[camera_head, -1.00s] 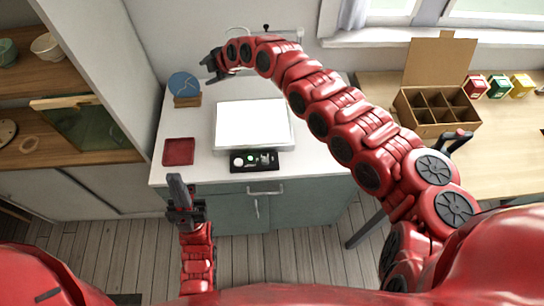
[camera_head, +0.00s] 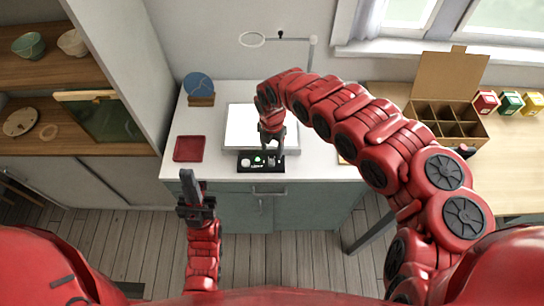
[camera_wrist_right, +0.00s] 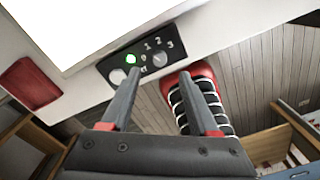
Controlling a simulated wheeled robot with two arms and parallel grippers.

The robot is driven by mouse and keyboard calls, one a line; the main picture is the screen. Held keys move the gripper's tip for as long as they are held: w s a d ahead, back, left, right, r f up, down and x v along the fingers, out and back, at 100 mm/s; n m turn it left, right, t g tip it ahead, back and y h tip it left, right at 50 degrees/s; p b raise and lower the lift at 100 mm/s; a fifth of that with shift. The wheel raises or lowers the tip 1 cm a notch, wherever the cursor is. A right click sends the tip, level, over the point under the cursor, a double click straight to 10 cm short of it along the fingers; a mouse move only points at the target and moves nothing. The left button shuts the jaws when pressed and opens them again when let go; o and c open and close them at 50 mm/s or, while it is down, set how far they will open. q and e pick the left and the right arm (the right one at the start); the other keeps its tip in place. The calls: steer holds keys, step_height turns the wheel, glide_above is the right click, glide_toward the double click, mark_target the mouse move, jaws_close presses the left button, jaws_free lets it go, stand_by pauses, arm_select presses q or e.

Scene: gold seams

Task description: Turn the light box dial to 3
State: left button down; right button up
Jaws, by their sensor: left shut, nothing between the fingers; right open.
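The light box (camera_head: 236,128) lies on the white counter, its panel glowing white. Its black control strip (camera_head: 246,164) is at the front edge. In the right wrist view the strip (camera_wrist_right: 110,67) shows a pale round button, a green-lit spot (camera_wrist_right: 131,59) and the digits 1, 2, 3 around a grey dial (camera_wrist_right: 157,60). Which digit the dial points at I cannot tell. My right gripper (camera_head: 272,156) is open and points down over the strip's right part, its fingertips (camera_wrist_right: 160,75) near the dial; contact is not clear. My left gripper (camera_head: 187,178) is shut and empty, in front of the counter.
A red tray (camera_head: 189,149) lies left of the light box, with a blue disc (camera_head: 199,84) on a wooden stand behind it. A lamp arm (camera_head: 313,55) rises at the back. An open divided box (camera_head: 440,122) stands on the right table. Shelves are at left.

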mark_target(272, 161)
steer(key=f, duration=0.5)
steer(key=shift+a+f+p, duration=0.2)
steer(key=shift+f+p, duration=0.05)
steer(key=shift+p, duration=0.1)
steer(key=shift+d+f, duration=0.2)
steer(key=shift+f, duration=0.5)
jaws_close()
